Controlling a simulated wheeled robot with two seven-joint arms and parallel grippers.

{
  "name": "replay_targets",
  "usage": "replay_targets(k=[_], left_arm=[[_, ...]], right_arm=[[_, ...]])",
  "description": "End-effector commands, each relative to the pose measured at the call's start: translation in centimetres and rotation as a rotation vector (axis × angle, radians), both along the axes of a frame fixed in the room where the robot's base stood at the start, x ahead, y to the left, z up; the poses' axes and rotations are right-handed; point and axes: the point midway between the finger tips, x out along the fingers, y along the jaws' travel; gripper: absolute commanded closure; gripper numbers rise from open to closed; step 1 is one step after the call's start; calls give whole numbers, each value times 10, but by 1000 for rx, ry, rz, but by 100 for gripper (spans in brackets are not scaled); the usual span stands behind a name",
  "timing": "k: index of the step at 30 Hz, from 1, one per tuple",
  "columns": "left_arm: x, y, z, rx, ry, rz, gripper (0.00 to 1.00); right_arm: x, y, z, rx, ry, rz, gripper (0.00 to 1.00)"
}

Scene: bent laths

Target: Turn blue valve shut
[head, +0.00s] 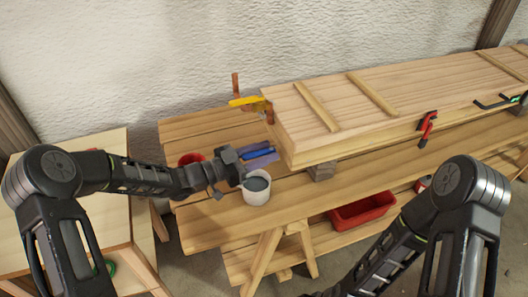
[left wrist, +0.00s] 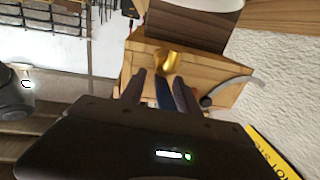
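A blue bar (head: 258,152), apparently the blue valve's lever, lies beside the near left end of the long wooden box. My left gripper (head: 255,153) reaches it from the left. In the left wrist view, the blue bar (left wrist: 163,92) lies between the two dark fingers of my left gripper (left wrist: 160,88), which are apart, with a gap on the left side. The valve body is hidden. A yellow lever (head: 247,101) on a copper pipe sits at the box's end; yellow also shows in the left wrist view (left wrist: 168,58). My right gripper is out of view.
A white bucket (head: 256,190) stands on the bench just below my left gripper. The long wooden box (head: 390,95) rests on blocks to the right, with a red clamp (head: 427,128). A red bin (head: 362,211) sits on the lower shelf.

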Motion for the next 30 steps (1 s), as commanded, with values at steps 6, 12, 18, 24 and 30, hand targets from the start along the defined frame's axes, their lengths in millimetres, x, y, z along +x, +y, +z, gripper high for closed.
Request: replay_targets(k=[6,12,18,24,30], left_arm=[[-5,10,-1,2,-1,1,62],[-22,36,-2,2,-1,3,62],[-37,61,-1,1,0,2,62],[-42,67,-1,0,0,0,62],[-42,66,0,0,0,0,62]], right_arm=[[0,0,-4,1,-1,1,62],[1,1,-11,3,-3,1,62],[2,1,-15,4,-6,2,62],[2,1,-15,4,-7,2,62],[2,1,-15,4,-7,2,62]])
